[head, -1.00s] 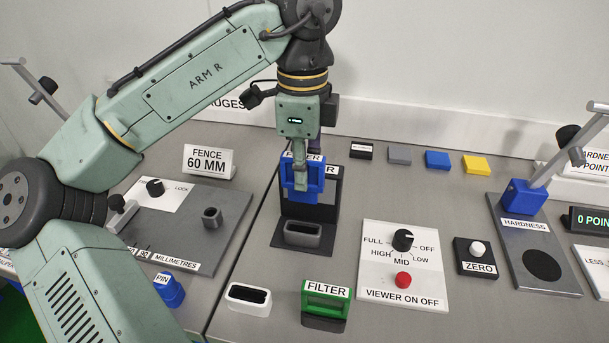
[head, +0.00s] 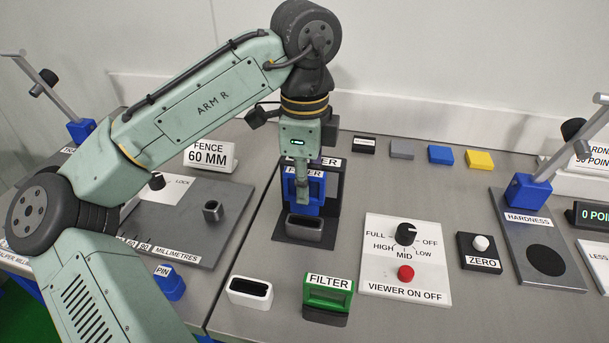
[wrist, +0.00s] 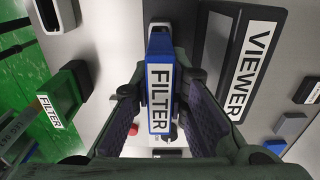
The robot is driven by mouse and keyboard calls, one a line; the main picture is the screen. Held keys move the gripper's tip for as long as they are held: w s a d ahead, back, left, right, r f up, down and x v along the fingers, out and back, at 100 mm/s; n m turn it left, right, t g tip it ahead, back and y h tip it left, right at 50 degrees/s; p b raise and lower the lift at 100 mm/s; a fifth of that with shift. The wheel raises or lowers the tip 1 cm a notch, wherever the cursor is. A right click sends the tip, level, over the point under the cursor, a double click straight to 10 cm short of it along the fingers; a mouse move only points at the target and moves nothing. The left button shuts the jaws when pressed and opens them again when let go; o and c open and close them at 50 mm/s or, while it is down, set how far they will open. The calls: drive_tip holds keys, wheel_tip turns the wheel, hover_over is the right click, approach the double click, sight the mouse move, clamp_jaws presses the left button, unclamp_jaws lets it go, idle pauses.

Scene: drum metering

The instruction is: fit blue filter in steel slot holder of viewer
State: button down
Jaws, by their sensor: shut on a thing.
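My gripper (head: 302,188) is shut on the blue filter (head: 316,190), holding it upright with its label facing the head camera. The steel slot holder (head: 304,232) stands on the dark base of the viewer (head: 333,178), in front of its upright dark panel. The filter's lower end is right at the holder's top rim; I cannot tell whether it has entered the slot. In the wrist view the blue filter (wrist: 160,90) lies between my two fingers, with the viewer's labelled panel (wrist: 250,65) beside it. The filter's far end and the slot opening are mostly hidden there.
A white slot holder (head: 249,292) and a green filter (head: 328,298) stand at the front. The viewer's control panel (head: 405,265), with a knob and red button, lies to the right. The fence plate (head: 190,225) is left. Coloured blocks (head: 440,155) line the back.

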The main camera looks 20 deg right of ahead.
sight(305, 212)
drive_tip(key=shift+f, duration=0.65)
drive_tip(key=shift+p, duration=1.3)
idle(1.2)
drive_tip(key=shift+f+b, duration=0.9)
drive_tip(key=shift+f, duration=1.15)
drive_tip(key=c, duration=1.5)
unclamp_jaws()
wheel_tip(305, 212, up, 12)
drive_tip(key=shift+r, duration=0.1)
